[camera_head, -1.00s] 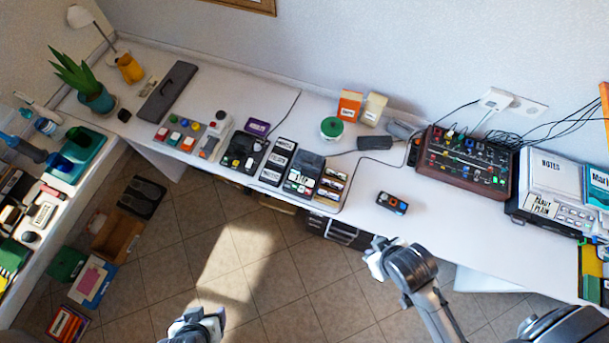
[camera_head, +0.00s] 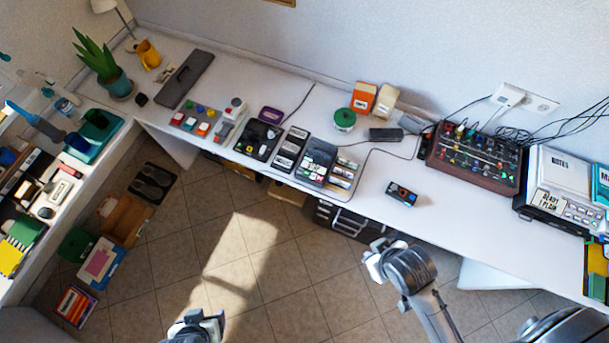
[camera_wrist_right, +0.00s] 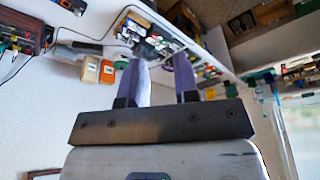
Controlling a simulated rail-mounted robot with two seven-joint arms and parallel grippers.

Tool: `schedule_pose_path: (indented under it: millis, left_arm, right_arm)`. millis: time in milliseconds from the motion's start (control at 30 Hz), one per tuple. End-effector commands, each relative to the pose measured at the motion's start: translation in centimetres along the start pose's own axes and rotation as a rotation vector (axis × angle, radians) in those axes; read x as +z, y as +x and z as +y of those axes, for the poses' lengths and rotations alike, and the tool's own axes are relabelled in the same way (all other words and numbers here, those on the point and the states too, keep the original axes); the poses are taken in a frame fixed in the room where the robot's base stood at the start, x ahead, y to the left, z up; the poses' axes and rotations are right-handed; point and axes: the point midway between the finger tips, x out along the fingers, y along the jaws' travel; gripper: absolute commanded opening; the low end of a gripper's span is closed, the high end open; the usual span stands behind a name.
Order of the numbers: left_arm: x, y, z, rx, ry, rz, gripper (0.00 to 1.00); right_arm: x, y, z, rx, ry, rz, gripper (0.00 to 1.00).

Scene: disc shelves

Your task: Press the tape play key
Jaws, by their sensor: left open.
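Which key is the tape play key is too small to tell. A dark device with small pale and coloured keys (camera_head: 318,162) lies on the long white desk. To its left is a black device (camera_head: 258,139); a grey panel with red, white and orange keys (camera_head: 204,122) lies further left. My left gripper (camera_head: 207,320) is at the bottom edge over the floor, away from the desk, open and partly cut off. My right gripper (camera_head: 374,261) is in front of the desk over the floor. In the right wrist view its two fingers (camera_wrist_right: 160,80) stand apart with nothing between them.
The long white desk (camera_head: 440,215) has free room around a small black device (camera_head: 402,194). A mixer with cables (camera_head: 475,160) and a white device with keys (camera_head: 565,202) stand at right. A side desk (camera_head: 75,200) is at left. Boxes (camera_head: 123,220) lie on the floor.

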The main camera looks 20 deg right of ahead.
Motion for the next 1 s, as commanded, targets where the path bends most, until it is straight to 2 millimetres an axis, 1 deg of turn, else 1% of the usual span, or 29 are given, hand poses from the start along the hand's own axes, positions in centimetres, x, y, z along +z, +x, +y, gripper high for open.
schedule_pose_path:
  millis: [133,433,467,733,767,1000]
  left_arm:
    - [-0.77,-0.09,0.31,0.008,-0.009,0.018,0.67]
    - [-0.76,-0.09,0.54,0.014,-0.016,0.017,0.67]
    - [-0.74,-0.09,0.54,0.014,-0.016,0.017,0.67]
    - [-0.58,-0.07,0.44,0.012,-0.013,0.013,0.67]
    - [-0.57,-0.07,0.42,0.011,-0.013,0.013,0.67]
    - [-0.51,-0.06,0.18,0.005,-0.005,0.012,0.67]
  right_arm:
    - [-0.37,-0.05,0.49,0.012,-0.006,0.008,0.28]
    - [-0.28,-0.04,0.79,0.020,-0.017,0.007,0.28]
    - [-0.28,-0.04,0.79,0.020,-0.017,0.007,0.27]
    - [-0.22,-0.04,0.66,0.017,-0.015,0.005,0.02]
    - [-0.21,-0.04,0.63,0.016,-0.014,0.005,0.00]
    - [-0.23,-0.04,0.44,0.011,-0.009,0.005,0.00]
